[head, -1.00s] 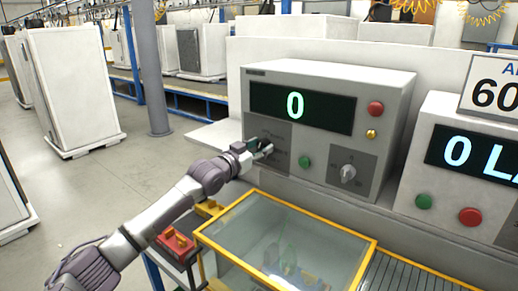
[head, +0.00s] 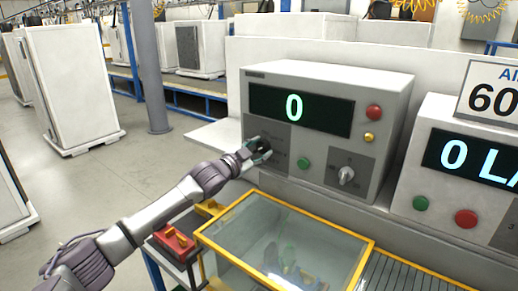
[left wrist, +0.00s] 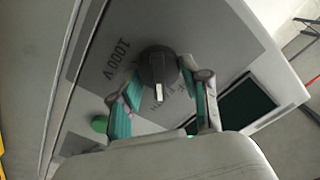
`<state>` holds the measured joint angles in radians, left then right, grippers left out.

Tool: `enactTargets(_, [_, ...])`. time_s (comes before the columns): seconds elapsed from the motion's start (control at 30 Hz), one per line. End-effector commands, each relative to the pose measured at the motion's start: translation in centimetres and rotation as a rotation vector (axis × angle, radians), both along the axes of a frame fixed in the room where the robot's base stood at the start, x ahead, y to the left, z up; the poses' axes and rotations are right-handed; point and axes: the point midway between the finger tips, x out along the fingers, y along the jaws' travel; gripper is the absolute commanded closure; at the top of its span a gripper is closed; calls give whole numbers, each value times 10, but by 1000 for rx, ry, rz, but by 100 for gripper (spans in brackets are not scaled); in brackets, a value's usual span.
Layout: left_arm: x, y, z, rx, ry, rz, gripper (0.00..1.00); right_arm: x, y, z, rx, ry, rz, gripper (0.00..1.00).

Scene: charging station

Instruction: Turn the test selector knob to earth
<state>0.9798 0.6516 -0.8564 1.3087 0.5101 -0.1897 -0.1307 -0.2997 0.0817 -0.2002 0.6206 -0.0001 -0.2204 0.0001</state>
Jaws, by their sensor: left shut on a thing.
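The test selector knob is a dark round knob (left wrist: 157,66) on a grey panel in the left wrist view. Its white pointer mark points down in that view, toward partly hidden lettering. The label "1000 V" (left wrist: 117,66) is at the knob's left. My left gripper (left wrist: 163,94) has its teal-padded fingers on either side of the knob and is shut on it. In the head view the left gripper (head: 259,151) is at the lower left panel of the grey tester (head: 385,93), hiding part of the knob. My right gripper is not in view.
A second knob (head: 346,175), a green button (head: 304,163), a red button (head: 374,112) and a yellow one (head: 369,138) are on the tester. A yellow-edged clear box (head: 283,240) stands below. A red case (head: 173,240) is at its left.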

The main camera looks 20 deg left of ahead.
Motion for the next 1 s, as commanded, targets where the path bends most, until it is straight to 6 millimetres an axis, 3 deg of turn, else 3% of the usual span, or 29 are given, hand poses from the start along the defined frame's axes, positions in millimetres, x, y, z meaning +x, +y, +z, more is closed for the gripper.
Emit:
enactTargets(0.3, [0, 0, -1, 1, 1, 1, 88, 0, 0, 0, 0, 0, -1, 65])
enactTargets(0.33, [0, 0, -1, 1, 1, 1, 50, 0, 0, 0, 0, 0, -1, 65])
enactTargets(0.47, [0, 0, -1, 0, 1, 1, 29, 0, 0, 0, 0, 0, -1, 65])
enactTargets(0.83, [-3, 1, -1, -1, 1, 1, 28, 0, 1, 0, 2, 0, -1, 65])
enactTargets(1.0, [-20, 8, -2, -2, 4, 0, 28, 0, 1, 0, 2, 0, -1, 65])
